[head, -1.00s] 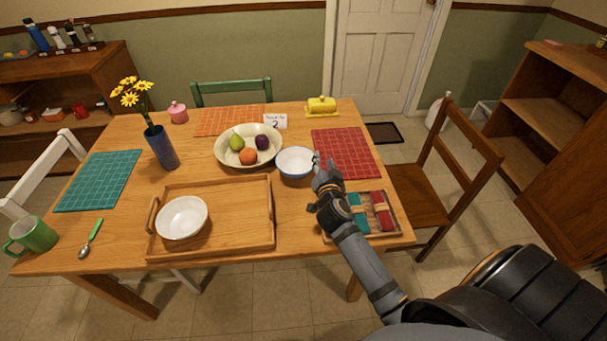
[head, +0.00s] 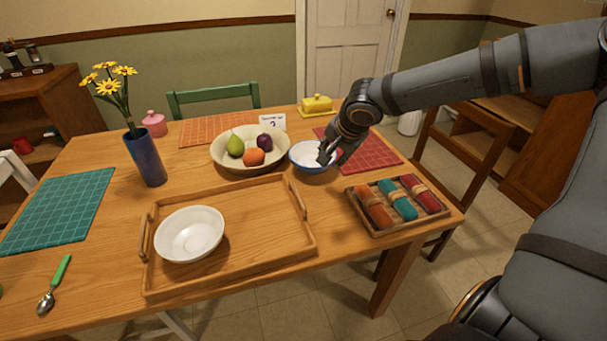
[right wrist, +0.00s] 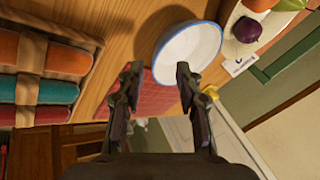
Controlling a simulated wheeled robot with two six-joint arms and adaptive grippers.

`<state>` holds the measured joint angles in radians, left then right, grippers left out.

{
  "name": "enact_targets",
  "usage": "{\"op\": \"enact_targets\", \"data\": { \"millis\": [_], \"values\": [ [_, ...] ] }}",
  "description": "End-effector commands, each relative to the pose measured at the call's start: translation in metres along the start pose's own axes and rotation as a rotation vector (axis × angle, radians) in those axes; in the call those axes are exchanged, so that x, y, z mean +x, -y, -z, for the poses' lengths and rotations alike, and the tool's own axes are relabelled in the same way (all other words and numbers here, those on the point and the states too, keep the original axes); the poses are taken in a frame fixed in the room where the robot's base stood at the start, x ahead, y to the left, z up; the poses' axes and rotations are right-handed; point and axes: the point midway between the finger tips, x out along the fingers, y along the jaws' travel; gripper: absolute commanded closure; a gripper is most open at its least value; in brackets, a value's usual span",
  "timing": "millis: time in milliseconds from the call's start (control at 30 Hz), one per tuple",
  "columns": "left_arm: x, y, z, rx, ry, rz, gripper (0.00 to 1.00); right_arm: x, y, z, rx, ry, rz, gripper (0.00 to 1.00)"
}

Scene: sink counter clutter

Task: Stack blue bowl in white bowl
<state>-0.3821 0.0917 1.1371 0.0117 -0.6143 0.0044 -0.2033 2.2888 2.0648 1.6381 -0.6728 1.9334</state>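The blue bowl (head: 307,160), white inside with a blue outside, sits on the table right of the fruit bowl. It also shows in the right wrist view (right wrist: 196,45), just beyond my fingertips. The white bowl (head: 189,235) stands upright and empty on the left part of the wooden tray (head: 262,240). My right gripper (head: 328,155) is at the right rim of the blue bowl. In the right wrist view my right gripper (right wrist: 158,70) is open, with the bowl's near rim close to the gap between the fingers; contact is unclear. My left gripper is not in view.
A cream fruit bowl (head: 222,158) with a pear, an orange and a plum stands close left of the blue bowl. A box of rolled napkins (head: 380,232) lies at the right edge. A red placemat (head: 375,157) lies under my right arm.

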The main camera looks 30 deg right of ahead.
Motion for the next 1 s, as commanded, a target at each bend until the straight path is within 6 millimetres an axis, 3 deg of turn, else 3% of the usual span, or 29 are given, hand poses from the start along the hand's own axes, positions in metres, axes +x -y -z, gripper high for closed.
{"op": "enact_targets", "data": {
  "millis": [267, 533, 800, 1000],
  "values": [
    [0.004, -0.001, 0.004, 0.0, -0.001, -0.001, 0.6, -0.005, -0.007, 0.014, 0.084, -0.12, -0.068, 0.65],
    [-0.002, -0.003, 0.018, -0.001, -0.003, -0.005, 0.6, 0.038, -0.011, 0.018, 0.084, -0.117, -0.07, 0.65],
    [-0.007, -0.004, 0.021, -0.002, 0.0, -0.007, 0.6, 0.051, -0.01, 0.02, 0.083, -0.116, -0.067, 0.65],
    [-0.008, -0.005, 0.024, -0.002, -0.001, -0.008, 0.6, 0.085, -0.007, 0.025, 0.081, -0.116, -0.069, 0.65]
  ]
}}
